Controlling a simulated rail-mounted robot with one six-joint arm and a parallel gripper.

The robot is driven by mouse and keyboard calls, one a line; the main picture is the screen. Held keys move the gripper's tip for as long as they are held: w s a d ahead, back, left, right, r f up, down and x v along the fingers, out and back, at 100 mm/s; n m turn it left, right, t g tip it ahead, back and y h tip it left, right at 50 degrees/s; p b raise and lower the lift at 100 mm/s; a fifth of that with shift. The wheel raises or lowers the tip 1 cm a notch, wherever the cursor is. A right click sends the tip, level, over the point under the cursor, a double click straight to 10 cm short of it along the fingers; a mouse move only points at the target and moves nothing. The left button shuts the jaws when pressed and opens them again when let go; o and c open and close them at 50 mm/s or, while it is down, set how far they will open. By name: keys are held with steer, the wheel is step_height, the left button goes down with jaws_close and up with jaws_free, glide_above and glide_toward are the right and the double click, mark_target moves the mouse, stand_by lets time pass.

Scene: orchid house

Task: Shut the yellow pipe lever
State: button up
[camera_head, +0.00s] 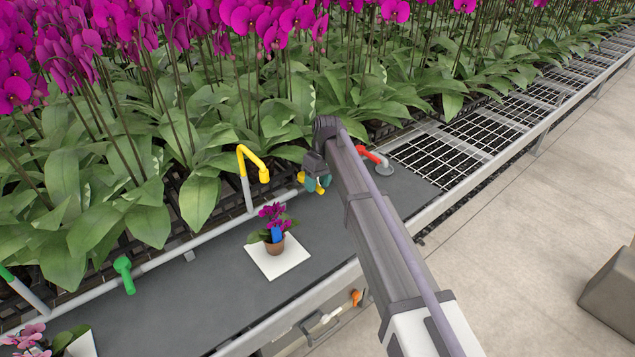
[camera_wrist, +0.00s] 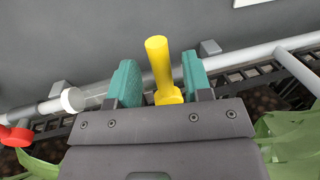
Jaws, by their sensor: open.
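The yellow pipe lever (camera_wrist: 158,62) stands out crosswise from the grey pipe (camera_wrist: 245,57) in the wrist view. My gripper (camera_wrist: 160,82) is open, with one teal finger on each side of the lever. The lever's base is close to the right finger; whether they touch I cannot tell. In the head view my gripper (camera_head: 318,184) is over the pipe along the back of the bench, and only small yellow parts of the lever (camera_head: 301,176) show around it. My wrist hides the rest of the valve.
A yellow bent spout (camera_head: 253,161) rises just left of my gripper. A red lever (camera_head: 368,154) is to the right, a green lever (camera_head: 124,272) far left. A potted orchid (camera_head: 276,246) stands on a white tile (camera_head: 296,257) in front. Dense orchid leaves (camera_head: 205,160) lie behind.

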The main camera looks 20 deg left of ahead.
step_height(320, 180, up, 11)
steer(key=w+d+p, duration=0.1)
steer(key=p, duration=0.9)
steer(key=shift+w+d+f, duration=0.15)
steer(key=shift+w, duration=0.25)
steer(key=s+d+m, duration=0.3)
steer(key=s+d, duration=0.6)
steer(key=d, duration=0.3)
steer(key=s+d+m+t, duration=0.1)
steer(key=s+d+m, duration=0.3)
steer(key=s+d, duration=0.5)
steer(key=s+d+m+h, duration=0.1)
steer(key=s+d+m, duration=0.3)
steer(key=s+d, duration=0.5)
steer(key=d, duration=0.8)
steer(key=shift+f+t, duration=0.2)
steer(key=shift+t, duration=0.2)
steer(key=shift+o, duration=0.3)
